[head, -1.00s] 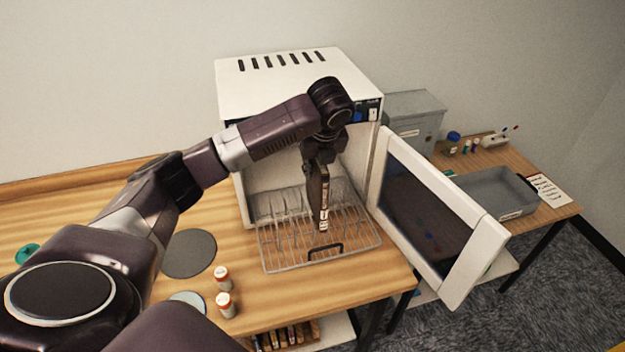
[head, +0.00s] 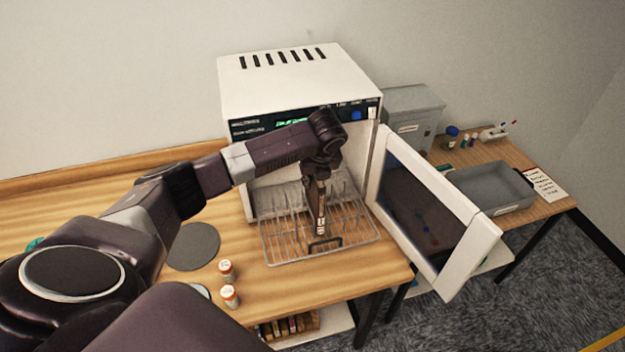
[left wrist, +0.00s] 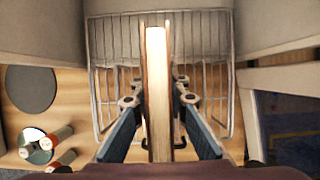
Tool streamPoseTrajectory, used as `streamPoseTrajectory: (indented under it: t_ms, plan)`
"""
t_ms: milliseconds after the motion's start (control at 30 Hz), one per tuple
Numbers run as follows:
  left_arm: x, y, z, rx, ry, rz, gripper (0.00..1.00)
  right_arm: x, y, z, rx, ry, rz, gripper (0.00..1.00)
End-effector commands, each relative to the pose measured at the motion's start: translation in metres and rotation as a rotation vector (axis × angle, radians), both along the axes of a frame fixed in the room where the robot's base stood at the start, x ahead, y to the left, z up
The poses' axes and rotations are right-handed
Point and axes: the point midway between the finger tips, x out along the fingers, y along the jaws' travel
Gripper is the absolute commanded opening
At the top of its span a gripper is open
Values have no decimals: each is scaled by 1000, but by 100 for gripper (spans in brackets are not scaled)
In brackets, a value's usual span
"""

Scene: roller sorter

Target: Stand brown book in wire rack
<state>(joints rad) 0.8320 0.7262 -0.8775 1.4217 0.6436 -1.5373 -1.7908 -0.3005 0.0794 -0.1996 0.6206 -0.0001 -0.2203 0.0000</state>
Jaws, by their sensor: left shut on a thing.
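The brown book (head: 321,212) hangs upright below my left gripper (head: 325,178) in the head view, over the front middle of the wire rack (head: 273,256). In the left wrist view the book (left wrist: 157,75) shows edge-on, with pale pages between brown covers. My left gripper (left wrist: 158,102) is shut on it, one finger on each side. The rack (left wrist: 103,50) lies below and around the book, with upright wires on both sides. I cannot tell whether the book's lower edge touches the rack. My right gripper is not in view.
The rack sits at the mouth of a white cabinet (head: 290,85), whose door (head: 475,245) stands open to the right. Two small bottles (head: 228,283) and a dark disc (head: 195,246) lie left of the rack. A grey tray (head: 490,188) is on the right table.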

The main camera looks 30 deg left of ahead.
Motion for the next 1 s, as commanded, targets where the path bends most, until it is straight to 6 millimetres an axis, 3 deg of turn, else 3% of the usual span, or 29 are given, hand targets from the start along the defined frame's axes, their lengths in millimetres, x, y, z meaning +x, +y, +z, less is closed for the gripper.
streamPoseTrajectory:
  t_ms: [33, 67, 200, 467, 633, 1000]
  plan:
    - [0, 0, -1, 0, -1, 0, 0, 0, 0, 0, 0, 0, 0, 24]
    - [0, 0, -1, 0, 0, 0, 17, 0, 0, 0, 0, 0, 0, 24]
    - [0, 0, -1, 0, 0, 0, 32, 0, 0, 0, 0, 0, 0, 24]
    - [0, 0, -1, 0, 0, 0, 32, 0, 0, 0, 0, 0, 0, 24]
    - [-2, -4, 10, -1, -3, -1, 32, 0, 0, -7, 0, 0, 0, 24]
    - [-20, -26, 80, -1, -5, -3, 32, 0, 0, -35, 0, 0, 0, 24]
